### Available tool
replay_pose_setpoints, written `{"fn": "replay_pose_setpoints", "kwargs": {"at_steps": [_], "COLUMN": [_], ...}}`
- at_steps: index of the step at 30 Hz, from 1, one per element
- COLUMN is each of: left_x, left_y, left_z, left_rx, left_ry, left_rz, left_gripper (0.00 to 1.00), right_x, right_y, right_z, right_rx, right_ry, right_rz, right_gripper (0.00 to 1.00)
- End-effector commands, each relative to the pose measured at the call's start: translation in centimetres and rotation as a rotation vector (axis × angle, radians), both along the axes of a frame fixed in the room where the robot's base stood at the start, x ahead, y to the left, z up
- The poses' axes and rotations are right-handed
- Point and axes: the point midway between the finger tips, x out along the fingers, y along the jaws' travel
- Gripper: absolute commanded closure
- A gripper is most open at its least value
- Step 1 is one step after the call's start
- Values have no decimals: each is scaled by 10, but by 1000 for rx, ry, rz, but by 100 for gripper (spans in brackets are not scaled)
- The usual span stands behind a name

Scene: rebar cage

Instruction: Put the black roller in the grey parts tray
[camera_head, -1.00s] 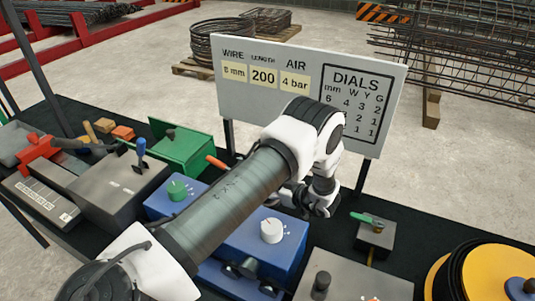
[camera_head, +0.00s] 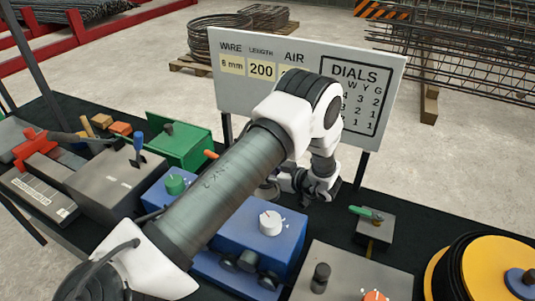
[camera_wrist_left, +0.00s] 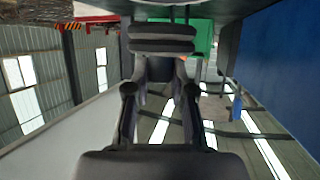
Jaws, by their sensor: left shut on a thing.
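My left arm reaches across the bench, and my left gripper (camera_wrist_left: 162,72) is behind the blue machine with the white dial (camera_head: 262,240), mostly hidden by the arm in the head view. In the left wrist view its fingers are closed on a dark grooved thing, which looks like the black roller (camera_wrist_left: 162,38). It is held clear of the bench as far as I can see. A grey tray (camera_head: 12,134), seemingly the parts tray, is at the far left behind the red vise; its inside is hard to see. My right gripper is out of view.
A sign board (camera_head: 232,95) stands behind my arm. A green box (camera_head: 180,147), a grey box with a blue-handled lever (camera_head: 115,185) and a blue box with a green dial (camera_head: 165,200) lie towards the left. A yellow reel (camera_head: 490,275) is at the right.

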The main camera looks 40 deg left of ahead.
Motion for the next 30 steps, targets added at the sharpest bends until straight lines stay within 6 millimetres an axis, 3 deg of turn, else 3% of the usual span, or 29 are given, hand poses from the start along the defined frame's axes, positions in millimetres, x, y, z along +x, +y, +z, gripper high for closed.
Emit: {"fn": "replay_pose_setpoints", "kwargs": {"at_steps": [4, 9, 18, 22, 30], "left_x": [1, 0, 0, 0, 0], "left_y": [0, 0, 0, 0, 0], "left_z": [32, 56, 63, 82, 147], "left_rx": [0, 1, 2, 2, 1], "left_ry": [-5, -2, 0, -3, -3], "left_rz": [0, 0, 0, 0, 0], "left_gripper": [100, 100, 100, 100, 100], "right_x": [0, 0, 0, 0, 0], "right_y": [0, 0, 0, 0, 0], "right_z": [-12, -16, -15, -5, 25], "right_rx": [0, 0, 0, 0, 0], "right_ry": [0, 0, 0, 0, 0], "right_rz": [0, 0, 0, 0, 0], "right_gripper": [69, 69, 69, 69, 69]}}
